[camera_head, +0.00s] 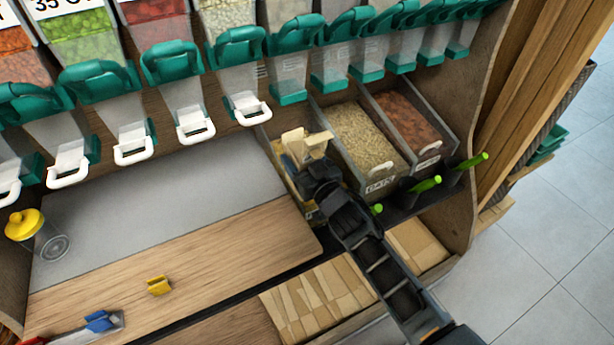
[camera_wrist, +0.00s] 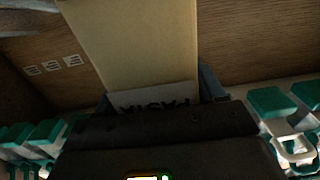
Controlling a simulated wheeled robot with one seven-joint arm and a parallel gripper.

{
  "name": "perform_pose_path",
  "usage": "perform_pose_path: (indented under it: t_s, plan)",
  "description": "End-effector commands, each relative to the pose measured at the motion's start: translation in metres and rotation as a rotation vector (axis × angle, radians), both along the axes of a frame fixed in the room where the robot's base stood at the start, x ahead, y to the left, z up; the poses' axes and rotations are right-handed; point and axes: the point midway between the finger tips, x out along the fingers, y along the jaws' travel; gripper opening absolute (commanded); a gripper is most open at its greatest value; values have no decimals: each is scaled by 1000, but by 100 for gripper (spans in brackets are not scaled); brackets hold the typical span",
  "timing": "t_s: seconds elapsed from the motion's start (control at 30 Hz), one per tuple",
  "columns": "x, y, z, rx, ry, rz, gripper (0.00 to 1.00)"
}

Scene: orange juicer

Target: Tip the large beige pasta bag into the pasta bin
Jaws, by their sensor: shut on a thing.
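My gripper (camera_head: 312,164) is shut on the large beige pasta bag (camera_head: 293,139), above the leftmost open bin at the back of the counter. In the wrist view the bag (camera_wrist: 140,45) runs away from the fingers, and its white PASTA label (camera_wrist: 152,98) reads upside down. The bin below, apparently the pasta bin (camera_head: 282,176), is largely hidden by my gripper and the bag. Its contents and label cannot be read clearly. Whether anything is pouring out cannot be told.
To the right are a bin of pale grain (camera_head: 362,138) and a bin of brown pieces (camera_head: 405,118), with green-handled scoops (camera_head: 425,185) in front. Dispensers with teal lids (camera_head: 238,48) hang above.

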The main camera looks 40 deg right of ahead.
Motion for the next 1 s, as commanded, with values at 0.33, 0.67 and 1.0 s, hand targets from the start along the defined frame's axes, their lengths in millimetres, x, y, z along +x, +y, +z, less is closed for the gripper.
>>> perform_pose_path:
  t_s: [0.33, 0.67, 1.0]
  plan:
    - [-7, 2, -1, 1, 2, 0, 29]
    - [-35, 10, -1, 2, 0, 0, 29]
    - [-65, 18, -1, 2, -1, 0, 29]
